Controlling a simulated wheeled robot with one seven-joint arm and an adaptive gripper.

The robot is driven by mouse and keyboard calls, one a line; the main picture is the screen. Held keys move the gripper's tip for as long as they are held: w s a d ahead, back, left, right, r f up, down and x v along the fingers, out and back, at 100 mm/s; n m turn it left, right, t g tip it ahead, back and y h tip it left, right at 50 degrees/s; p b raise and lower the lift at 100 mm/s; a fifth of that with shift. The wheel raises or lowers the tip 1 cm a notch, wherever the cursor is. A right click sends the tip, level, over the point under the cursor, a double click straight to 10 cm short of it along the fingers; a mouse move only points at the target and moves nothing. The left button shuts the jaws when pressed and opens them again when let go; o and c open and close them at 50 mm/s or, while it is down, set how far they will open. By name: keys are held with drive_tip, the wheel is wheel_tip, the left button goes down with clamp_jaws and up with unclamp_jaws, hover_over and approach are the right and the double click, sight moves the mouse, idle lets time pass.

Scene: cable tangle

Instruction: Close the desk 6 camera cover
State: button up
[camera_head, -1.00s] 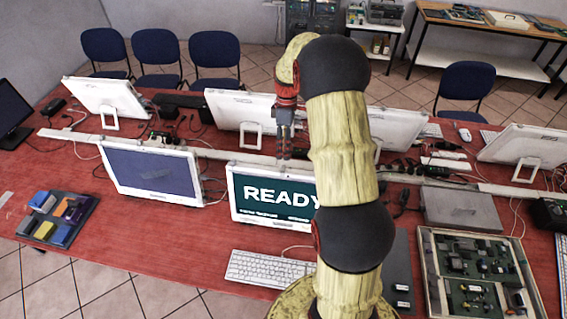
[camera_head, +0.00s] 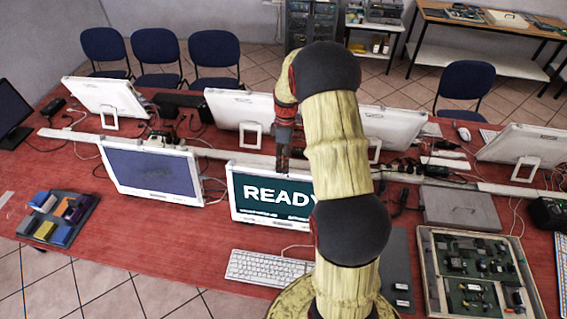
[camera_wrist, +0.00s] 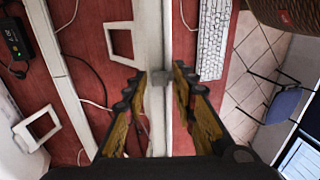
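A white monitor with READY on its dark green screen (camera_head: 262,194) stands on the red desk, its right part hidden by my arm. My gripper (camera_head: 283,168) points down at the monitor's top edge. In the wrist view the white top edge (camera_wrist: 157,115) runs between the two fingers of my gripper (camera_wrist: 159,88), which are apart. A small grey piece (camera_wrist: 157,77) sits on that edge between the fingertips; it looks like the camera cover. I cannot tell whether it is open or whether a finger touches it. No desk number is readable.
Another monitor (camera_head: 153,172) stands close on the left. White monitors seen from behind, cables and a cable channel (camera_head: 235,155) lie beyond. A keyboard (camera_head: 266,268) lies in front. A tray of circuit boards (camera_head: 478,270) is at the right.

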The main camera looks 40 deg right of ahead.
drive_tip(key=c, duration=0.6)
clamp_jaws()
